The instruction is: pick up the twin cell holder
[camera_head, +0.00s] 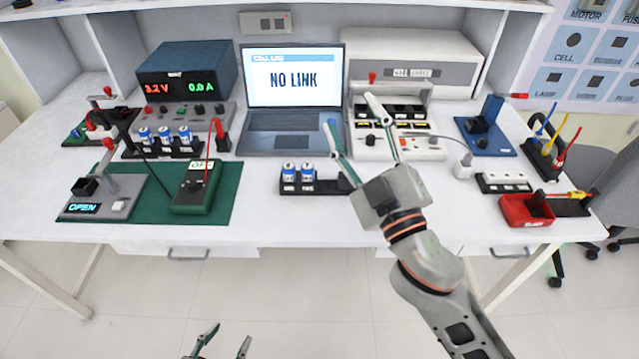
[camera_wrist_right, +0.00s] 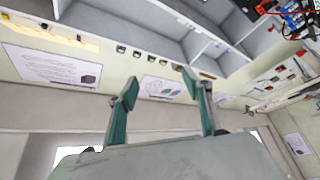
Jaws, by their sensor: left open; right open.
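A black holder (camera_head: 312,188) with two blue-and-white cells (camera_head: 299,173) stands upright near the middle of the table, in front of the laptop; it may be the twin cell holder, but I cannot read its label. Its right end lies close to my right gripper's arm in the picture. My right gripper (camera_head: 349,110) is open and empty, fingers pointing up and away, in front of the laptop's right edge. In the right wrist view the open fingers (camera_wrist_right: 158,80) frame only the wall and shelves. My left gripper (camera_head: 231,334) is open and empty, low in front of the table.
A black rack (camera_head: 162,153) with several similar cells stands at the left, behind a green mat (camera_head: 224,203) carrying a meter (camera_head: 196,187). The laptop (camera_head: 293,89) reads "NO LINK". A red tray (camera_head: 524,210) sits at the right. The front middle of the table is clear.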

